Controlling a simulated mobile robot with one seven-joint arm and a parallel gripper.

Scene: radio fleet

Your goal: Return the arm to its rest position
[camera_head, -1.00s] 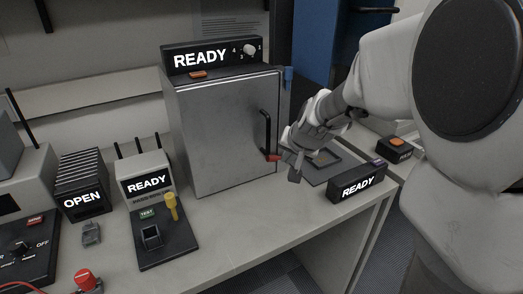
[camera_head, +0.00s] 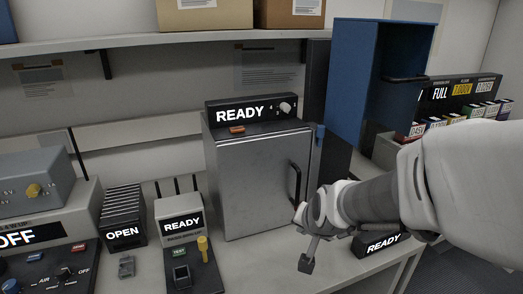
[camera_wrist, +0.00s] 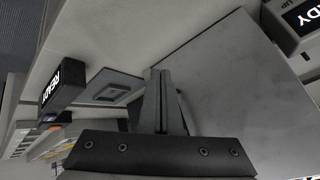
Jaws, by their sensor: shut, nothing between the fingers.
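My gripper (camera_head: 308,262) is shut and empty, pointing down over the bench, in front of the lower right corner of the grey metal cabinet. In the wrist view the fingers of my gripper (camera_wrist: 161,78) meet with nothing between them. My arm reaches in from the right edge of the head view. The cabinet door (camera_head: 258,182) is shut, with a black handle (camera_head: 295,181) on its right side. In the wrist view the door's large pale face (camera_wrist: 235,95) fills the right side. I cannot tell the exact gap between gripper and cabinet.
A small READY box (camera_head: 381,245) stands right of my gripper. A flat dark tray (camera_wrist: 108,88) lies on the bench near it. Left are an OPEN rack (camera_head: 122,215) and a READY radio charger (camera_head: 181,223).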

